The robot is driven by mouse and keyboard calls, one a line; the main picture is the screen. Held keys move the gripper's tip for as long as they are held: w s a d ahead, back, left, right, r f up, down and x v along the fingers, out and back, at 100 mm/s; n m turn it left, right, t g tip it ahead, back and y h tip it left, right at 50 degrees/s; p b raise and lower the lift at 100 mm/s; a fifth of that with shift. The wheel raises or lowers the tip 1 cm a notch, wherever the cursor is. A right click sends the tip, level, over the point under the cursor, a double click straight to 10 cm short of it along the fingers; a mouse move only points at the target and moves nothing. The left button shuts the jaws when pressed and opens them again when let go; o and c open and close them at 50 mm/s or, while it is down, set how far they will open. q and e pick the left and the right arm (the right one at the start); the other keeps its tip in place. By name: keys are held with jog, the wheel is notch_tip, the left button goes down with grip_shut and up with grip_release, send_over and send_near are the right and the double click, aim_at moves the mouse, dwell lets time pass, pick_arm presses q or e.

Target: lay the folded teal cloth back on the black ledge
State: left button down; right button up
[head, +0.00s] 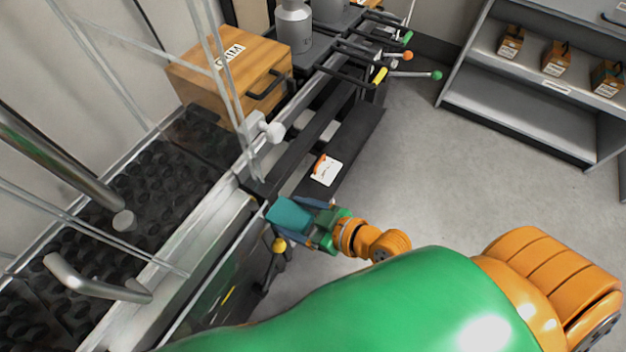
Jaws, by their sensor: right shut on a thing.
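The folded teal cloth (290,214) is near the middle of the head view, a small flat bundle. My right gripper (302,222) is shut on it, with one finger along each side. The black ledge (355,140) runs along the front of the bench, beyond and to the right of the cloth. The cloth appears close to the near end of the ledge; I cannot tell whether they touch. My left gripper is not in view.
A white card with an orange mark (326,170) lies on the ledge. A wooden box (235,75) and a grey bottle (293,25) stand behind. Coloured-tipped handles (380,75) stick out at the far end. Clear rods rise at left. Grey shelves (520,110) stand right; open floor lies between.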

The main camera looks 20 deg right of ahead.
jog(key=w+d+f+b, duration=0.1)
jog(key=w+f, duration=0.1)
jog(key=w+d+f+b, duration=0.2)
jog(key=f, duration=0.1)
jog(key=w+d+f+b, duration=0.2)
jog(key=shift+w+d+f, duration=0.15)
jog(key=shift+w+f, duration=0.15)
jog(key=shift+w, duration=0.05)
jog(key=f+b, duration=0.1)
jog(key=f, duration=0.2)
jog(key=shift+w+d+f+b, duration=0.15)
jog(key=shift+w+f+b, duration=0.1)
jog(key=shift+b, duration=0.15)
jog(key=shift+r, duration=0.1)
